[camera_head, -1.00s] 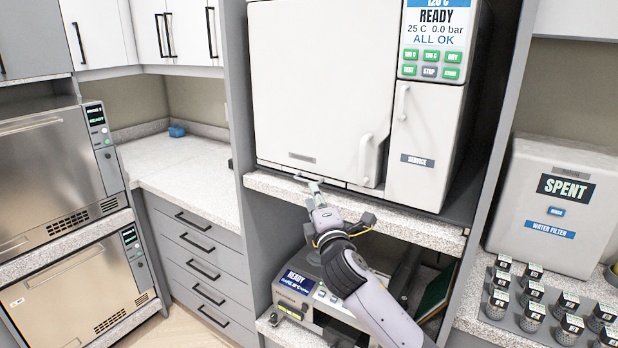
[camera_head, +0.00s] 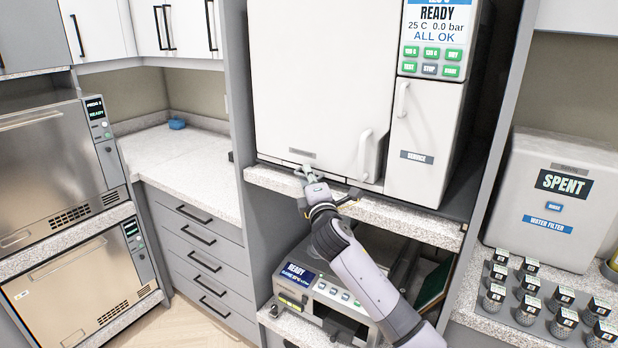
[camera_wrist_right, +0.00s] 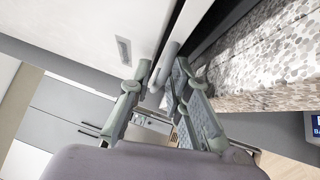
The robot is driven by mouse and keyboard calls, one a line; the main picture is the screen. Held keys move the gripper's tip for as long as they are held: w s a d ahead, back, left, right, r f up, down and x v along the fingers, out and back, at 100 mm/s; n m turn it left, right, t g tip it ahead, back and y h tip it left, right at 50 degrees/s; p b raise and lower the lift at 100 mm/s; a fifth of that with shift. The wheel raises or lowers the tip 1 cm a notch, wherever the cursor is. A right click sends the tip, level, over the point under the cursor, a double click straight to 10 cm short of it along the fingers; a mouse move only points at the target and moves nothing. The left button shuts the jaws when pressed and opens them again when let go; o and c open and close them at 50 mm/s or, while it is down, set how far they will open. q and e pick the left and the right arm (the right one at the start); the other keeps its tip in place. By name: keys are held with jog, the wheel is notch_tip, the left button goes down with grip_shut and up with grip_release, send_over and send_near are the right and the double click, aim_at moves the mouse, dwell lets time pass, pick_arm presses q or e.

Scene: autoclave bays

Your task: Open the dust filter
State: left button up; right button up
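The dust filter appears as a narrow strip with a small pale bar handle, low on the front of the large white autoclave (camera_head: 315,80), under its main door. My right gripper (camera_head: 309,172) is at this handle in the head view and covers most of it. In the right wrist view, the pale handle bar (camera_wrist_right: 165,68) lies between the two fingertips of the right gripper (camera_wrist_right: 162,75). The fingers are apart, one on each side of the bar. Firm contact cannot be made out. The left gripper is not in view.
A speckled shelf edge (camera_head: 400,221) runs just under the autoclave. A smaller device (camera_head: 325,300) marked READY stands below my right arm. A SPENT water filter box (camera_head: 550,220) and several small jars are at the right. The left counter (camera_head: 180,160) is mostly clear.

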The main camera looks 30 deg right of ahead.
grip_shut()
jog(key=shift+r, duration=0.1)
jog(key=shift+r, duration=0.15)
jog(key=s+a, duration=0.2)
jog(key=a, duration=0.4)
jog(key=s+a+p, duration=0.1)
jog(key=s+a, duration=0.2)
jog(key=a, duration=0.4)
jog(key=shift+s+a, duration=0.2)
jog(key=shift+s, duration=0.05)
jog(key=shift+o, duration=1.5)
grip_release()
jog(key=shift+a+r, duration=0.1)
jog(key=shift+f, duration=0.25)
